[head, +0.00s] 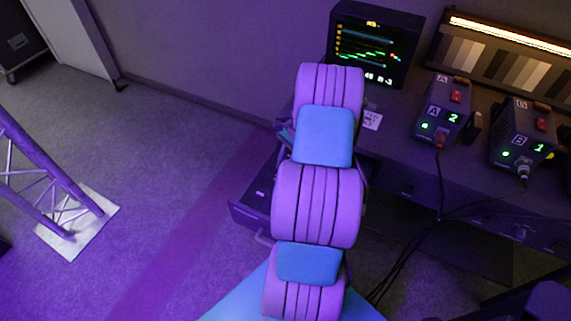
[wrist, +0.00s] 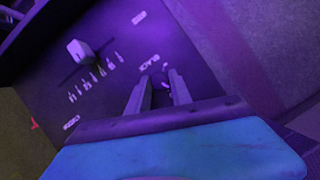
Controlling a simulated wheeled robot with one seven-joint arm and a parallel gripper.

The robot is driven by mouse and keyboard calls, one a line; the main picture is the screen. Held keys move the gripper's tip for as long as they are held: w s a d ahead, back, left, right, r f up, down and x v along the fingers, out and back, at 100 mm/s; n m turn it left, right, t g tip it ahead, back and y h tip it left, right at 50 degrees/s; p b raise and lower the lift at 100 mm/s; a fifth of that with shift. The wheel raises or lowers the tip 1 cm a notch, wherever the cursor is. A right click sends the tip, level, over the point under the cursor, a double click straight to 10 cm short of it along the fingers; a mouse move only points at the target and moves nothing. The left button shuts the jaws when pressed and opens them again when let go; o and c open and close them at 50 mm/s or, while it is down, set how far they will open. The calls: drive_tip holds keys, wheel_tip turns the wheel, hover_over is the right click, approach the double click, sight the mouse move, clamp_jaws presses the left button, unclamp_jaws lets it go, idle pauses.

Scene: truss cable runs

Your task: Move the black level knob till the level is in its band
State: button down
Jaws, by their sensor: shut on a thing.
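In the wrist view, the fingers of my gripper (wrist: 156,95) stand on either side of the black level knob (wrist: 160,83), by the panel label "BLACK". The knob is dark and mostly hidden between the fingers; a small light mark shows on it. My gripper is shut on it. In the head view my arm hides the gripper and the knob. The monitor (head: 373,45) shows a stepped green trace between bluish horizontal lines, with coloured marks at its right end. Its small readings are too small to read surely.
A white knob (wrist: 78,50) with a scale sits on the same panel. Box A (head: 443,108) and box B (head: 523,135) stand on the desk with cables hanging down. A lit grey-scale chart (head: 500,65) stands behind. A truss (head: 45,185) stands at left; the floor between is clear.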

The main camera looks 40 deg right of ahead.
drive_tip(key=c, duration=1.2)
unclamp_jaws()
drive_tip(key=shift+o, duration=0.2)
drive_tip(key=v, duration=0.8)
